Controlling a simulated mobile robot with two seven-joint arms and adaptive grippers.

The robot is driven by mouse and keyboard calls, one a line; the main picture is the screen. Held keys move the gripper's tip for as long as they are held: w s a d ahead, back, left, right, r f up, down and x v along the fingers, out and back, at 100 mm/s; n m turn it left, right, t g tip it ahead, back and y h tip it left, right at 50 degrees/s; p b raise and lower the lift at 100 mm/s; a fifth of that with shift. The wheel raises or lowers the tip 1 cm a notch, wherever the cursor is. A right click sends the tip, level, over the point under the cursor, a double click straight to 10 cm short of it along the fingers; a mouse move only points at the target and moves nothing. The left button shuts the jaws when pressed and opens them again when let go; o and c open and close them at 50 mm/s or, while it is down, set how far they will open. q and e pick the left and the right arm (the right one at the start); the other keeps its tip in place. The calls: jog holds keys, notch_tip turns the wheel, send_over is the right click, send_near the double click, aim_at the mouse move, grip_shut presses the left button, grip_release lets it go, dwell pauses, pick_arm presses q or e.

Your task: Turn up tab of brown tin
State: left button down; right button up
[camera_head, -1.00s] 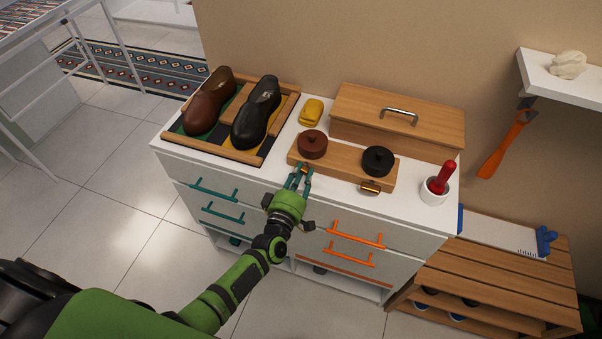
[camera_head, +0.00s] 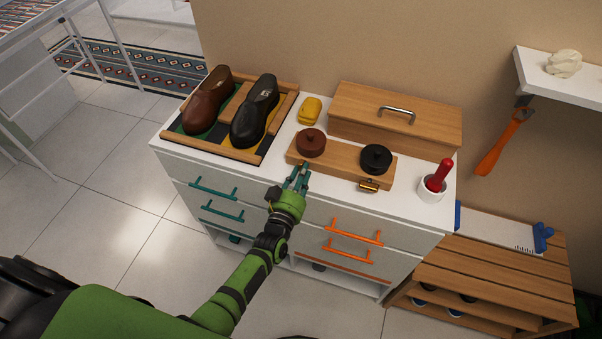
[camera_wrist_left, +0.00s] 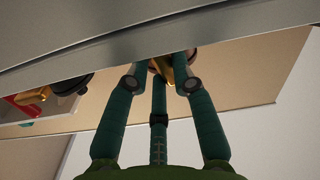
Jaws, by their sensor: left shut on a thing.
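The brown tin (camera_head: 311,142) is a round, dark brown tin with a small knob, set in a wooden block (camera_head: 335,165) on the white cabinet top. My left gripper (camera_head: 302,170) is at the front edge of the block, just below the brown tin. In the left wrist view its fingertips (camera_wrist_left: 166,70) are shut on a small gold tab (camera_wrist_left: 164,69), which they partly cover. In the head view the fingers hide this tab, so its angle cannot be told. My right gripper is not in view.
A black tin (camera_head: 376,158) with a gold tab (camera_head: 369,185) sits in the block's right half. A wooden box (camera_head: 395,115) stands behind, a yellow item (camera_head: 310,110) behind left, a shoe tray (camera_head: 215,152) at left, and a white cup (camera_head: 431,190) at right.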

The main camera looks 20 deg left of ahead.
pick_arm(q)
jog(key=shift+f+m, duration=0.1)
jog(key=shift+m, duration=1)
jog(key=c, duration=1.3)
grip_release()
jog(key=s, duration=1.2)
jog(key=shift+a, duration=0.2)
